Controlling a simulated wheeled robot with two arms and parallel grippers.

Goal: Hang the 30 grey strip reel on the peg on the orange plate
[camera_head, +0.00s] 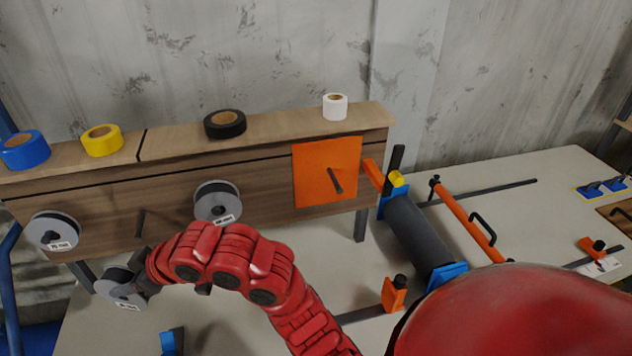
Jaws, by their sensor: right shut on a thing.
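My right gripper (141,280) is shut on a grey strip reel (123,298), held low at the left, in front of and below the wooden board. The label on the held reel is too small to read for certain. The orange plate (312,188) is on the right part of the board, with one bare dark peg (336,181) sticking out of it. The held reel is well left of and below this peg. Two similar reels hang on the board, a left reel (43,232) and a middle reel (211,205). My left gripper is not in view.
A bare peg (140,224) stands between the hanging reels. Blue (24,152), yellow (101,141), black (226,126) and white (335,108) tape rolls lie on the board's top ledge. A dark roller (418,238) and an orange bar (466,220) are right of the plate.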

